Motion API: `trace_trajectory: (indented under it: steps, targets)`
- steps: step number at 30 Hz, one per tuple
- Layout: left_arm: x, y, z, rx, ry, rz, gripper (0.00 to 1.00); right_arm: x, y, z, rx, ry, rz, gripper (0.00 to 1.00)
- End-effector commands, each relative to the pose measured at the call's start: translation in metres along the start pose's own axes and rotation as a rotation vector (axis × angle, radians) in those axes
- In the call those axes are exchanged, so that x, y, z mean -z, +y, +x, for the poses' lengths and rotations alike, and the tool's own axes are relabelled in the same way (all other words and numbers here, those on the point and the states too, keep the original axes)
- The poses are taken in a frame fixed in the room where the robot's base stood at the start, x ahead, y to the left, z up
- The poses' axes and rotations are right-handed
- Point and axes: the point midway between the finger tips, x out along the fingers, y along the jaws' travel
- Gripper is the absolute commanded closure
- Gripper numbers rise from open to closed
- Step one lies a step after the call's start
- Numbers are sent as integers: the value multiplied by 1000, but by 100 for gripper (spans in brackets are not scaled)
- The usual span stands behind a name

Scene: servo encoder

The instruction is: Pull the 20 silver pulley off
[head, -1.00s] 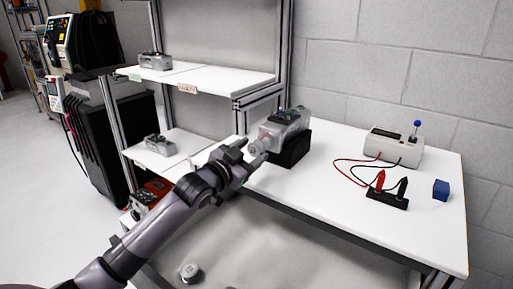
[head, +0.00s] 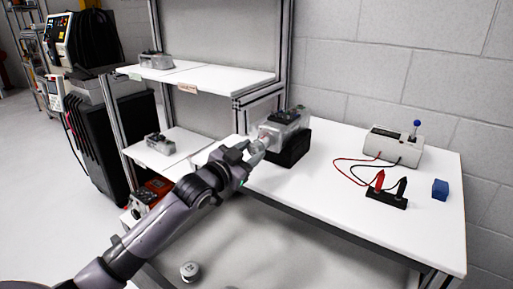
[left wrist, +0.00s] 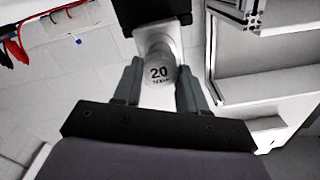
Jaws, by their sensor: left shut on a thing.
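The silver pulley (left wrist: 159,74), marked 20, sits between the two fingers of my left gripper (left wrist: 158,86) in the left wrist view. In the head view my left gripper (head: 252,158) is at the front end of the grey servo motor (head: 284,128), shut on the pulley. The motor rests on a black block (head: 292,152) on the white table. The fingers partly hide the pulley in the head view. I cannot tell whether the pulley is still touching the motor shaft. My right gripper is not in view.
A white meter box (head: 393,148) with red and black leads stands at the back right of the table (head: 330,185). Shelves with motors stand at left. A round silver part (head: 189,271) lies below.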

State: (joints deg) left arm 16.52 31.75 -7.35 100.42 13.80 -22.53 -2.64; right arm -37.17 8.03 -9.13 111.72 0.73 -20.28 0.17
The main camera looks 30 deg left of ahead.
Motion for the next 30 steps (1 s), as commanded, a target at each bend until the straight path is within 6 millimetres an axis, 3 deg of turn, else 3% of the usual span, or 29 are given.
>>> trace_trajectory:
  steps: [30]
  targets:
    - [1,-1,-29,1,1,0,88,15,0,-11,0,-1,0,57]
